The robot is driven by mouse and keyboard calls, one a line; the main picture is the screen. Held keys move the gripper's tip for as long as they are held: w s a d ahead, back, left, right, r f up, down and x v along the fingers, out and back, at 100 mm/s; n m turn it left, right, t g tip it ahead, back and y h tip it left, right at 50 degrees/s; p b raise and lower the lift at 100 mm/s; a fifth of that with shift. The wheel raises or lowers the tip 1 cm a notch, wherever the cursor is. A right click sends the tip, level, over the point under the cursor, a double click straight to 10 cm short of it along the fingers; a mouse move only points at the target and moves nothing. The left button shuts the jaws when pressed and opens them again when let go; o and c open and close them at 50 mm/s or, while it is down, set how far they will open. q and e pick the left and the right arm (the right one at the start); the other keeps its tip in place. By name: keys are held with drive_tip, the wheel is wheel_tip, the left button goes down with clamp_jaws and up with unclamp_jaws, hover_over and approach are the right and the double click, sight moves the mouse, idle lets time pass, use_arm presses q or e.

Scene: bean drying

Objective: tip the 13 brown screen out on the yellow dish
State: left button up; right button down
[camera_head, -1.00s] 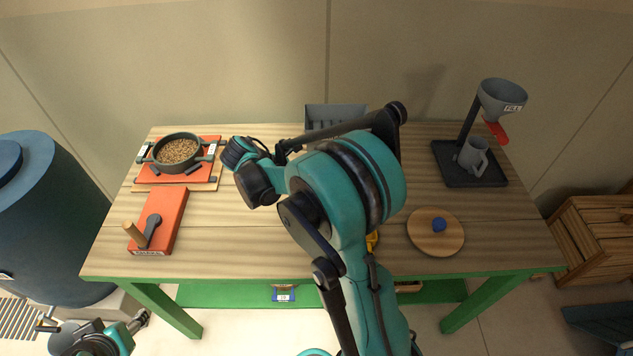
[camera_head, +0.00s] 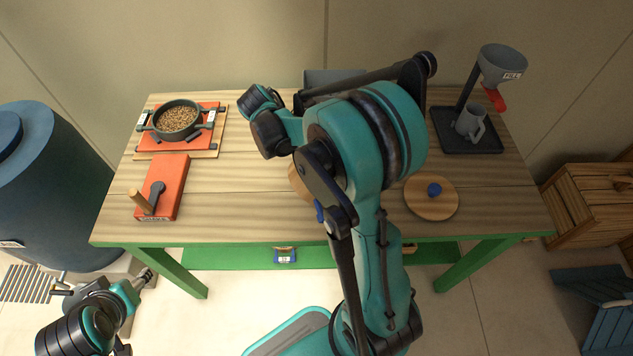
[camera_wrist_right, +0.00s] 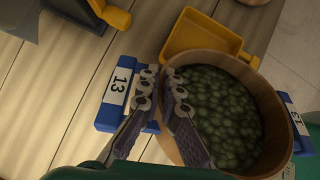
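The 13 brown screen (camera_wrist_right: 172,140) is a round wooden-walled tub of green beans, with blue tabs marked 13 on opposite sides. My right gripper (camera_wrist_right: 161,78) has its fingers on either side of the near rim, close in on the wall, beside one blue tab (camera_wrist_right: 118,93). The yellow dish (camera_wrist_right: 205,40) is a shallow square tray just beyond the screen, whose rim overlaps its edge in this view. In the head view a piece of the screen (camera_head: 299,184) shows behind my right arm, which hides the gripper and the dish.
A pot of brown beans (camera_head: 177,119) stands on a red board at the table's left, behind a red block with a crank (camera_head: 168,186). A round wooden board with a blue knob (camera_head: 432,203) and a funnel stand (camera_head: 466,132) are at right.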

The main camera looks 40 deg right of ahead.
drive_tip(key=shift+d+r, duration=0.1)
drive_tip(key=shift+s+d+r+y+p, duration=0.15)
drive_tip(key=shift+d+r+y+p, duration=0.2)
drive_tip(key=shift+y+p, duration=0.5)
drive_tip(key=shift+s+d+t+y+p, duration=0.1)
drive_tip(key=shift+d+t+y+p, duration=0.05)
drive_tip(key=shift+t+y+p, duration=0.2)
drive_tip(key=shift+s+d+r+y+p, duration=0.1)
drive_tip(key=shift+d+r+y+p, duration=0.15)
drive_tip(key=shift+d+y+p, duration=0.3)
drive_tip(key=shift+s+d+t+y, duration=0.1)
drive_tip(key=shift+t+y, duration=0.25)
drive_tip(key=shift+y, duration=0.2)
drive_tip(key=shift+f, duration=0.1)
